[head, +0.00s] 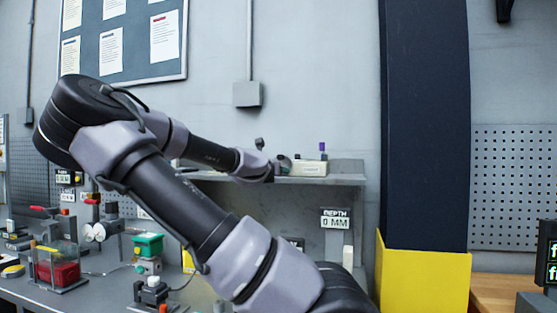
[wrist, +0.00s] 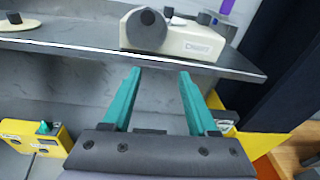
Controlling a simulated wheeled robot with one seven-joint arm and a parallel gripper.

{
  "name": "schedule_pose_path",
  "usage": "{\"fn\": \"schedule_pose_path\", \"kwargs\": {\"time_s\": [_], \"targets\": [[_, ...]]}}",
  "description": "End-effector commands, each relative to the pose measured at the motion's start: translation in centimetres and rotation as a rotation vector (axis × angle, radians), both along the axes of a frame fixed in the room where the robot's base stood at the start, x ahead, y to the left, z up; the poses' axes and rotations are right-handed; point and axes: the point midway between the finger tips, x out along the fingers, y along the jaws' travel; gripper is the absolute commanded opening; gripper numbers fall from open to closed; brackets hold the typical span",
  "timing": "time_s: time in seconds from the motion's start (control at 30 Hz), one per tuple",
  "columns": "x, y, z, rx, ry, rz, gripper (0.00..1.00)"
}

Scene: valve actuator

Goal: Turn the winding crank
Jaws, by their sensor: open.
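A cream box (wrist: 185,40) with a small, unreadable label stands on the grey shelf (wrist: 60,38). It has a dark round knob (wrist: 148,18) on its left end, and a purple upright piece (wrist: 226,6) shows at the top right. I cannot tell which part is the winding crank. In the head view the cream box (head: 311,169) and purple piece (head: 323,147) sit on the shelf, partly behind my gripper. My gripper (wrist: 160,72) has two teal fingers, spread apart and empty, pointing at the shelf's front edge below the box. They appear clear of the box.
A yellow box (wrist: 35,138) with a teal knob lies lower left in the wrist view. A dark pillar with a yellow base (head: 422,272) stands right of the shelf. The left bench holds several devices, including a red block (head: 58,272) and a green-topped unit (head: 148,246).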

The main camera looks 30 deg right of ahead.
Motion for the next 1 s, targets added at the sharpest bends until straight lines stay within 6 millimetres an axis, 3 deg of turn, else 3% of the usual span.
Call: {"fn": "schedule_pose_path", "kwargs": {"time_s": [0.1,0.23,0.7,1.0], "targets": [[0.6,2.1,3.3,-0.152,0.041,0.050,0.59],[1.0,2.6,4.4,-0.206,0.057,0.066,0.59],[6.0,-3.3,4.4,-0.202,0.056,0.063,0.59],[7.8,-5.3,4.3,-0.202,0.057,0.064,0.59]]}}
